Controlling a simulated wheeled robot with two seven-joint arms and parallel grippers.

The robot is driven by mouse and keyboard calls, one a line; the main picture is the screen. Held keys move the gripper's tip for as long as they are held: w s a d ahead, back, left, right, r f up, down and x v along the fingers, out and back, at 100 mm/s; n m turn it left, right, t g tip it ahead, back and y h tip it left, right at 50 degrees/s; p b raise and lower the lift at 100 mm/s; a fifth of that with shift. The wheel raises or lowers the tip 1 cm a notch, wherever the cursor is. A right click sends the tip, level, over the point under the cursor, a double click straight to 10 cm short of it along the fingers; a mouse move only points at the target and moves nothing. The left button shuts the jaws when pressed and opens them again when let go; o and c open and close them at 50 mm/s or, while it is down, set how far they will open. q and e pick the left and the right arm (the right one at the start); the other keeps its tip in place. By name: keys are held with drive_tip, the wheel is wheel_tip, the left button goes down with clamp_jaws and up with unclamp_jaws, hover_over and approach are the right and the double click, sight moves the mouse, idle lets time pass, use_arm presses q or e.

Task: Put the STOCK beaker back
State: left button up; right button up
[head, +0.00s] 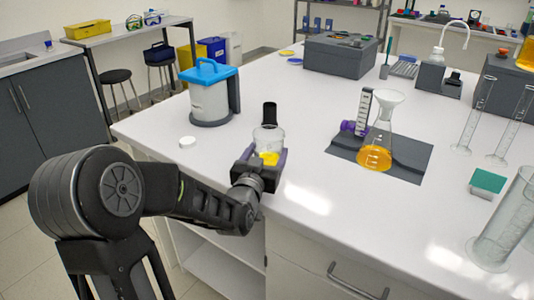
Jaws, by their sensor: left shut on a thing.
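A clear glass beaker (268,136), with something yellow low on its front, is at the near left edge of the white bench. My left gripper (262,162) is shut on it, with its fingers around the beaker's lower part. The gripper hides the beaker's base, so I cannot tell whether it touches the bench. No STOCK lettering can be read on it. My right gripper is not in view.
A black cylinder (270,113) stands just behind the beaker. A blue-lidded jug (210,95) and small white cap (187,141) are to the left. A flask of orange liquid (375,156) with a funnel (389,103) stands on a dark mat (408,158). Bench between is clear.

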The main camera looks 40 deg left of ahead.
use_arm(q)
drive_tip(key=o, duration=1.7)
drive_tip(key=shift+o, duration=0.2)
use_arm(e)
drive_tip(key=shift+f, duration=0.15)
